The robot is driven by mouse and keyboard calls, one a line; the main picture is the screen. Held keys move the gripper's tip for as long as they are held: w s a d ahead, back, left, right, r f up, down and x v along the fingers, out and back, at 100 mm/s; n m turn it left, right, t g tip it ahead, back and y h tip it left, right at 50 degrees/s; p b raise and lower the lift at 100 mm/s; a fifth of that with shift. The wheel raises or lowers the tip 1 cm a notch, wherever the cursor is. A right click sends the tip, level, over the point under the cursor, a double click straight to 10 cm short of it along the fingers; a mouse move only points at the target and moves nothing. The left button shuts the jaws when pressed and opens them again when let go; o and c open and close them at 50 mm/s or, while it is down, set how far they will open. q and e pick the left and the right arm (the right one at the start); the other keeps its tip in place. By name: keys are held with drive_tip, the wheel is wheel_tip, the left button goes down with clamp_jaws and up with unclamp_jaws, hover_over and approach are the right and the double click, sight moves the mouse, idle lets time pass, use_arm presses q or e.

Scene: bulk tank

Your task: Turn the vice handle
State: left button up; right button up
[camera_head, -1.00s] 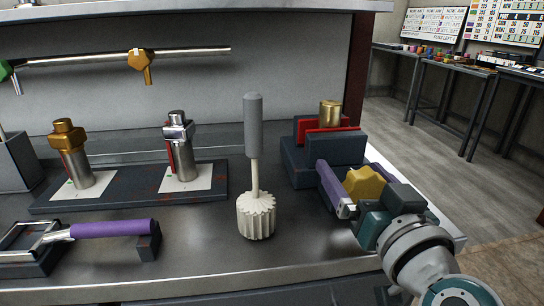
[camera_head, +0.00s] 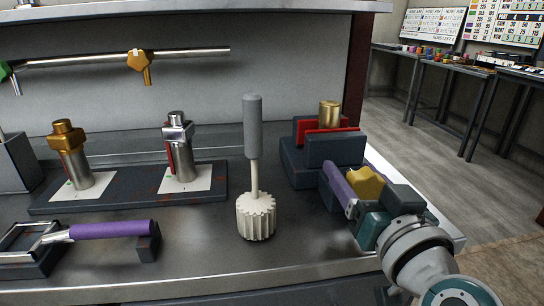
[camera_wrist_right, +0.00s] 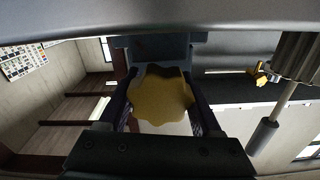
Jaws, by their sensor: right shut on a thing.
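The vice (camera_head: 335,149) is a dark slate block with red jaws at the right of the bench. A brass cylinder (camera_head: 329,115) stands between its jaws. Its handle is a yellow lobed knob (camera_head: 366,183) on the near side. My right gripper (camera_head: 356,187) is shut on this knob, its purple-sided fingers on either side. The right wrist view shows the knob (camera_wrist_right: 160,95) between the two fingers, with the vice body (camera_wrist_right: 165,48) behind it. The gripper hides part of the knob. My left gripper is not in view.
A white ribbed brush head with a grey handle (camera_head: 253,130) stands upright mid-bench. A purple-handled tool (camera_head: 112,229) rests at front left. A pipe (camera_head: 190,52) runs above. Bare bench lies around the brush.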

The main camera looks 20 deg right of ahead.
drive_tip(key=m+p, duration=0.1)
drive_tip(key=m, duration=0.2)
drive_tip(key=shift+d, duration=0.1)
drive_tip(key=shift+f+m, duration=0.1)
drive_tip(key=shift+m, duration=1.2)
drive_tip(key=o, duration=1.4)
drive_tip(key=shift+f, duration=0.1)
drive_tip(key=shift+f, duration=0.1)
